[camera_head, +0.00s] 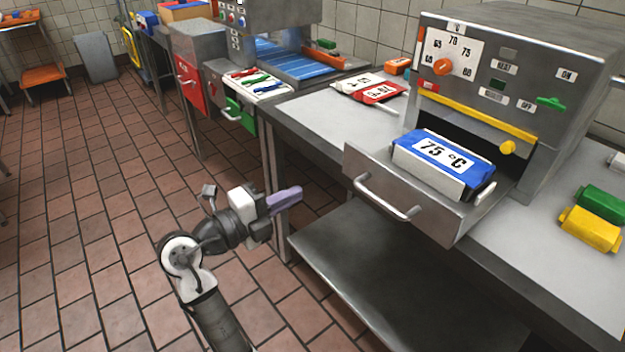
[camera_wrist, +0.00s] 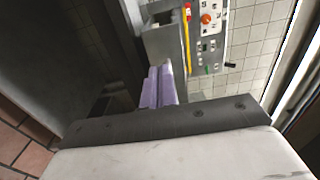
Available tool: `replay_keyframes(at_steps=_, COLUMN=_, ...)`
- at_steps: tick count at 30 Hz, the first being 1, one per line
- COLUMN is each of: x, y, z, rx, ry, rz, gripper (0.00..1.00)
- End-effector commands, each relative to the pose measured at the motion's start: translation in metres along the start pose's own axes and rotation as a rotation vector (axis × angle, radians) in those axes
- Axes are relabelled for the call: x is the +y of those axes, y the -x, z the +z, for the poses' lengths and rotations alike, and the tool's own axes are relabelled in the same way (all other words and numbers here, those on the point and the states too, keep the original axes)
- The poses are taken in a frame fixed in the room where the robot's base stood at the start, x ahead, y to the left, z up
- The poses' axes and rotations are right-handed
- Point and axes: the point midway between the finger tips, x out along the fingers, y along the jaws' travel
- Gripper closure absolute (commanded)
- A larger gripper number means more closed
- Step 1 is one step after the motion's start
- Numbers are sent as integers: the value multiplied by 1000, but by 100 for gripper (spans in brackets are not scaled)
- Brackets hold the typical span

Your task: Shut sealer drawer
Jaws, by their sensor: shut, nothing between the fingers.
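The sealer (camera_head: 525,75) is a steel machine on the table, with a dial, labels and buttons on its front. Its drawer (camera_head: 375,200) is pulled out toward me, with a bar handle (camera_head: 388,200) on the front. A blue and white package marked 75 °C (camera_head: 443,163) lies in the drawer. My gripper (camera_head: 285,199) is shut and empty, with lilac fingers, to the left of the drawer and apart from it. In the wrist view, my shut fingers (camera_wrist: 158,86) point toward the sealer (camera_wrist: 207,35), which appears turned on its side.
The steel table (camera_head: 330,118) has a lower shelf (camera_head: 400,285). Green (camera_head: 603,203) and yellow (camera_head: 590,230) blocks lie right of the sealer. Red and white cards (camera_head: 380,92) lie left of it. The tiled floor (camera_head: 90,220) at left is clear.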

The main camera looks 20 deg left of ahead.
Motion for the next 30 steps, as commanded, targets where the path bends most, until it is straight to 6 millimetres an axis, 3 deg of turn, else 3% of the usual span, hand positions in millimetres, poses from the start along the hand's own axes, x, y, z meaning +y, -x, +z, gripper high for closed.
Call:
replay_keyframes(at_steps=15, x=-4, y=-103, z=0, rx=-1, ry=5, rz=1, gripper=100)
replay_keyframes(at_steps=21, x=-2, y=-123, z=1, rx=-3, ry=4, rz=1, gripper=100)
replay_keyframes(at_steps=30, x=0, y=-128, z=1, rx=-5, ry=3, rz=-1, gripper=100)
